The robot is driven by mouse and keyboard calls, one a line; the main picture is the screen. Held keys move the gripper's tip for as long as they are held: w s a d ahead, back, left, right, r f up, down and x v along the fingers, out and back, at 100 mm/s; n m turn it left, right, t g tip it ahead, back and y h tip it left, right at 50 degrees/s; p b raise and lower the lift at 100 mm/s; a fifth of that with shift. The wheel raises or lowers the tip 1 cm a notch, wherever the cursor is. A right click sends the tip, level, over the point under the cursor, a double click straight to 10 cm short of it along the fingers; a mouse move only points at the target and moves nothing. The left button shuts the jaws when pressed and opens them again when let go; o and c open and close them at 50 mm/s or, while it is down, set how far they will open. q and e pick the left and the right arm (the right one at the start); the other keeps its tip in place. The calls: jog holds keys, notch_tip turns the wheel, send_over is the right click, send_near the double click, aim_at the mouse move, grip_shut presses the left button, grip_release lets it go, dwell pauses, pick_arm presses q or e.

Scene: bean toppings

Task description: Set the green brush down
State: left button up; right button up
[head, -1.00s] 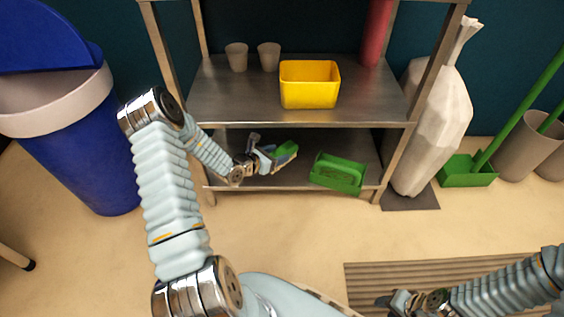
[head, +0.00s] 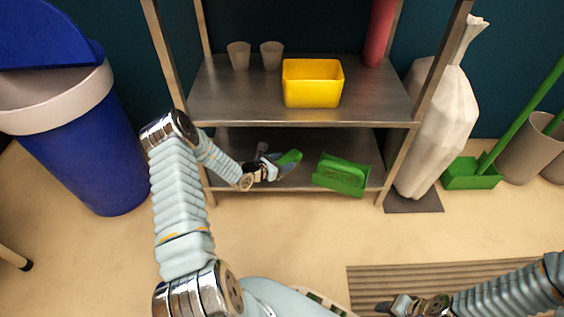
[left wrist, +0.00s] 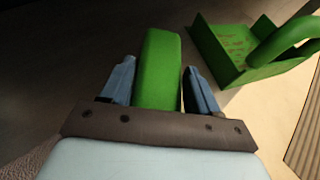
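The green brush (head: 289,160) is at the lower shelf (head: 230,143) of the metal rack, left of the green dustpan (head: 341,174). I cannot tell whether the brush touches the shelf. My right gripper (head: 392,306) is low at the front; its fingers are too small to judge.
The upper shelf (head: 230,103) above my left gripper holds a yellow bin (head: 312,85) and two grey cups (head: 238,55). The rack's left post (head: 165,55) stands near my left arm. A blue trash can (head: 90,150) is at left, a white sack (head: 432,125) at right.

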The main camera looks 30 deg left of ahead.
pick_arm(q)
jog(key=o, duration=0.4)
jog(key=shift+r, duration=0.1)
jog(key=shift+s+r, duration=0.1)
jog(key=shift+r, duration=0.1)
jog(key=p+v, duration=0.2)
jog(key=v, duration=0.9)
jog(key=s+d+f+m+g, duration=0.1)
jog(key=s+d+m+g, duration=0.3)
jog(key=d+m, duration=0.5)
jog(key=s+d+f+m+g, duration=0.2)
jog(key=s+d+m+g, duration=0.2)
jog(key=s+d+m, duration=0.4)
jog(key=s+d+f+m+g, duration=0.2)
jog(key=s+d+m+g, duration=0.2)
jog(key=d+m, duration=0.8)
jog(key=s+m, duration=0.2)
jog(key=shift+s+h, duration=0.3)
jog(key=shift+s, duration=0.1)
